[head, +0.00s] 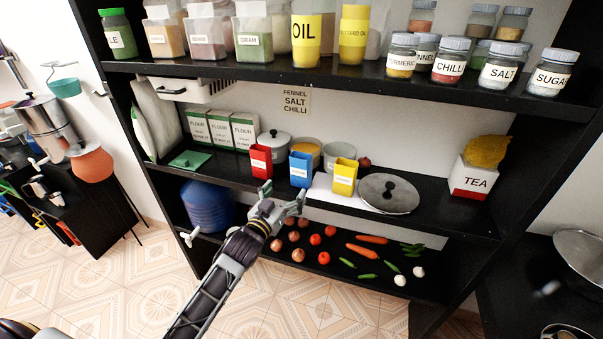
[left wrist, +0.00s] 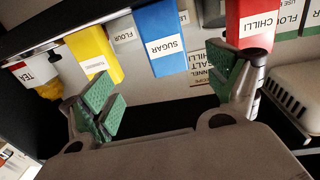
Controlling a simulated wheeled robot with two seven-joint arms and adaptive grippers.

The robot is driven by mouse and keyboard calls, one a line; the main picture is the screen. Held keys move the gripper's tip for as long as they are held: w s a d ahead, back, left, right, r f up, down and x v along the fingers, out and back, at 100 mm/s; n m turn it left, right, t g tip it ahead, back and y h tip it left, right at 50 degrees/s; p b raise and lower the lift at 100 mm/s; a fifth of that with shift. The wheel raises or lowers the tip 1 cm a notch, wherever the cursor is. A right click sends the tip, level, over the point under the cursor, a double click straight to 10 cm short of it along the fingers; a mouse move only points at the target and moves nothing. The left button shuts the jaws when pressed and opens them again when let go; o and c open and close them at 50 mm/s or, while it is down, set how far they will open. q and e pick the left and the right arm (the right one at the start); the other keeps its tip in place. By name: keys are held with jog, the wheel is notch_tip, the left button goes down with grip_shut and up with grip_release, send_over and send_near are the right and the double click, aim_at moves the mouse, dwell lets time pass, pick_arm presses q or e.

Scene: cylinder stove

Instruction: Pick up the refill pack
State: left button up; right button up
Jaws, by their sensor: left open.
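Three small upright packs stand in a row on the middle shelf: a red one (head: 261,160), a blue one (head: 300,169) and a yellow one (head: 344,177). The pictures do not show which one is the refill pack. In the left wrist view, upside down, the blue pack (left wrist: 164,38) reads SUGAR and the red pack (left wrist: 252,22) CHILLI; the yellow pack (left wrist: 95,52) has a small label. My left gripper (head: 283,196) is open and empty, just in front of and below the blue pack. Its fingers (left wrist: 168,96) are spread wide, touching no pack. My right gripper is out of view.
A steel lid (head: 388,194) lies right of the packs. Pots (head: 274,144) and flour boxes (head: 245,131) stand behind and left. A TEA container (head: 471,183) is far right. Vegetables (head: 367,252) lie on the lower shelf. The upper shelf (head: 345,77) overhangs the packs.

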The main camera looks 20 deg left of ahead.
aim_at(298, 171)
pick_arm(q)
jog(key=shift+w, duration=0.15)
jog(key=shift+w+d+p, duration=0.15)
jog(key=shift+w+p, duration=0.05)
jog(key=shift+w, duration=1.2)
jog(key=shift+w+d+p, duration=0.2)
jog(key=shift+w, duration=1.15)
jog(key=shift+w+d+p, duration=0.15)
jog(key=shift+w+p, duration=0.05)
jog(key=shift+w, duration=1.2)
jog(key=shift+w, duration=0.1)
jog(key=shift+w+a+r+p, duration=0.1)
jog(key=shift+w+p, duration=0.2)
jog(key=shift+w, duration=0.45)
jog(key=shift+w+a+r+p, duration=0.1)
jog(key=shift+w+p, duration=0.15)
jog(key=shift+w, duration=0.5)
jog(key=shift+w+d+f, duration=0.15)
jog(key=shift+w+d, duration=0.05)
jog(key=shift+w, duration=0.8)
jog(key=c, duration=1.1)
jog(key=shift+r, duration=0.2)
jog(key=shift+c, duration=0.2)
